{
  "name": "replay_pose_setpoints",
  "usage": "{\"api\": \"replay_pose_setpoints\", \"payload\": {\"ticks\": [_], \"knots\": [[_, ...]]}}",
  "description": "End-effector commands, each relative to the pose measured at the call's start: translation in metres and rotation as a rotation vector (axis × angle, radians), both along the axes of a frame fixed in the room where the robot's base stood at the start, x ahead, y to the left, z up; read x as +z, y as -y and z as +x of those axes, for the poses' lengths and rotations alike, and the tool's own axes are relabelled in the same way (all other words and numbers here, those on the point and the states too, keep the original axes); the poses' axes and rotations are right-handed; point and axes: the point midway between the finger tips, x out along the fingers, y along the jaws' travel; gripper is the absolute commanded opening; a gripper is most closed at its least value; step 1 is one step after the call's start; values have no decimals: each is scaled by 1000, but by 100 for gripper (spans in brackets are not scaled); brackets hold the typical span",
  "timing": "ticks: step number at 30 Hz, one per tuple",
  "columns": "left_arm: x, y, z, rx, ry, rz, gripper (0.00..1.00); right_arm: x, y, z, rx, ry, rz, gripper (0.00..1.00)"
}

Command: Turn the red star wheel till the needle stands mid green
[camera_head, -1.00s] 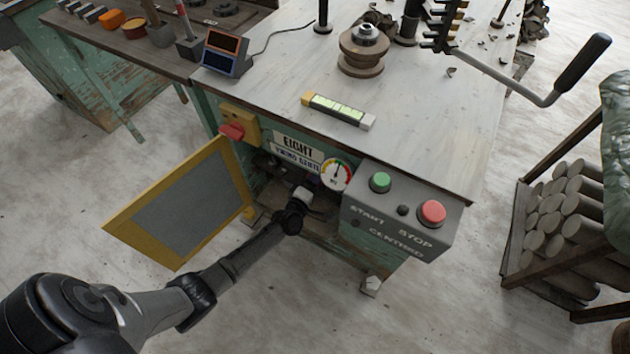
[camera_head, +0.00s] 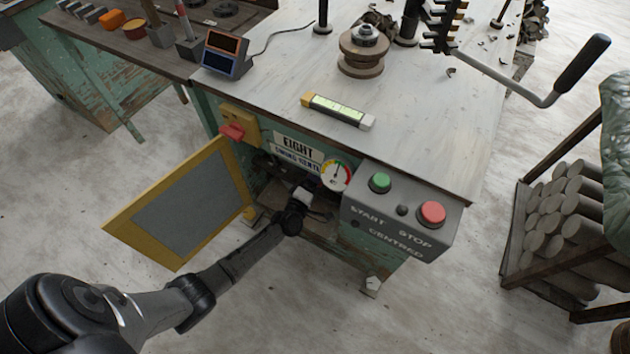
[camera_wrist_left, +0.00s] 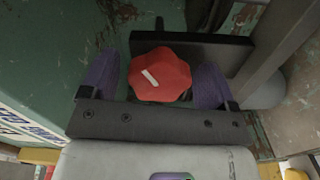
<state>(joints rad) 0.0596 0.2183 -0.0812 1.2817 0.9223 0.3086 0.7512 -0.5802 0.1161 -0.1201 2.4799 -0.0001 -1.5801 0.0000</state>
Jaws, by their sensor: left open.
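The red star wheel (camera_wrist_left: 160,74), with a white mark on its face, shows in the left wrist view. My left gripper (camera_wrist_left: 158,66) is open, with one purple finger on each side of the wheel. I cannot tell whether the fingers touch it. In the head view my left gripper (camera_head: 302,194) reaches into the opening of the green cabinet and hides the wheel. The round white gauge (camera_head: 336,175) with a coloured rim sits on the cabinet front. Its dark needle points roughly upward; its exact place on the colour band is too small to read. My right gripper is out of view.
A grey box with a green button (camera_head: 380,182) and a red button (camera_head: 431,213) juts out right of the gauge. An open yellow-framed door (camera_head: 185,262) stands left of my arm. A dark plate (camera_wrist_left: 225,46) lies close behind the wheel.

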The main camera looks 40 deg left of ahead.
Motion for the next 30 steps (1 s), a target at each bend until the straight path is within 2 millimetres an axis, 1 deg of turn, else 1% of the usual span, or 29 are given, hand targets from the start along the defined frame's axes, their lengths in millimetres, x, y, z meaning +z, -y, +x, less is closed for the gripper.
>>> {"api": "replay_pose_setpoints", "payload": {"ticks": [5, 12, 18, 24, 30], "knots": [[2, 4, -22, -1, -3, 0, 82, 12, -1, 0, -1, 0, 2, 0], [3, 12, -69, -1, -3, 0, 82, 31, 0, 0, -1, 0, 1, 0], [2, 19, -103, -2, -3, 0, 82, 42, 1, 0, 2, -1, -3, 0], [1, 23, -125, -1, -1, 1, 82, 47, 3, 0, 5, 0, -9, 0], [1, 24, -133, -1, 0, 0, 82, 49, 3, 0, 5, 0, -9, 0]]}}
